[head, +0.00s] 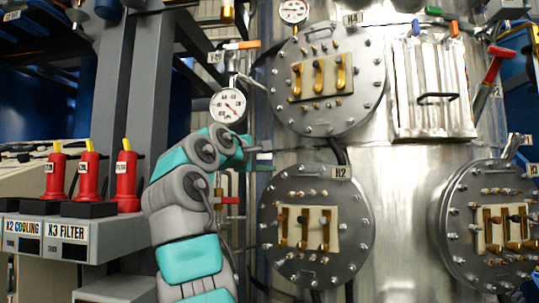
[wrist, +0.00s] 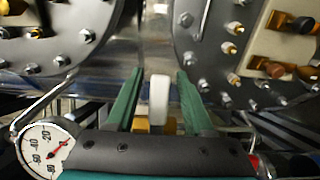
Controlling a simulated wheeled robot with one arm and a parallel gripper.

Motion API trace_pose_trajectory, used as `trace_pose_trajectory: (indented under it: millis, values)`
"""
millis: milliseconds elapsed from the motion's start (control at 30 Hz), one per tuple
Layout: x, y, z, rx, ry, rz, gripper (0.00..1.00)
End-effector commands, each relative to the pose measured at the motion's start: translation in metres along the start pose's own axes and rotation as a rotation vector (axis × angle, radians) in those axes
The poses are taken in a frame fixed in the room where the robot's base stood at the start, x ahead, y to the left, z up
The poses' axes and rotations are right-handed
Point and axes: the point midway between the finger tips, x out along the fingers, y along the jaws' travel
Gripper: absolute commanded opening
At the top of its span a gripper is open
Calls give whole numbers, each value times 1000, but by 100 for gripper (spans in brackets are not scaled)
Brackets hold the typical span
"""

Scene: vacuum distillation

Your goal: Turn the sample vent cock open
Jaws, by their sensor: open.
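My gripper (wrist: 158,85) shows in the wrist view with its two green fingers apart. A pale, upright lever or handle (wrist: 158,96) lies between the fingers, with clear gaps on both sides. A brass part (wrist: 141,125) shows at its lower end, partly hidden by my gripper's body. This may be the sample vent cock, but no label is readable on it. In the head view my gripper (head: 264,159) is at the steel column's left side, between the upper and lower round flanges.
The upper flange (head: 312,110) and the H2 flange (head: 283,250) stand close to my gripper. A pressure gauge (head: 228,105) is left of the column, below an orange-handled valve (head: 243,45). A red handle (head: 229,201) is below my gripper. Red switches (head: 90,172) stand at left.

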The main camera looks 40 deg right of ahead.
Motion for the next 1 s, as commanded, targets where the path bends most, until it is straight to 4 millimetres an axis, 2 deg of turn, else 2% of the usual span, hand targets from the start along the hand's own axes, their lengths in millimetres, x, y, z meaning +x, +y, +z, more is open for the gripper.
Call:
trace_pose_trajectory:
  millis: [300,767,1000]
  values:
    - [5,0,0,1,1,1,52]
    - [5,0,0,1,0,0,2]
    - [5,0,0,1,0,-1,0]
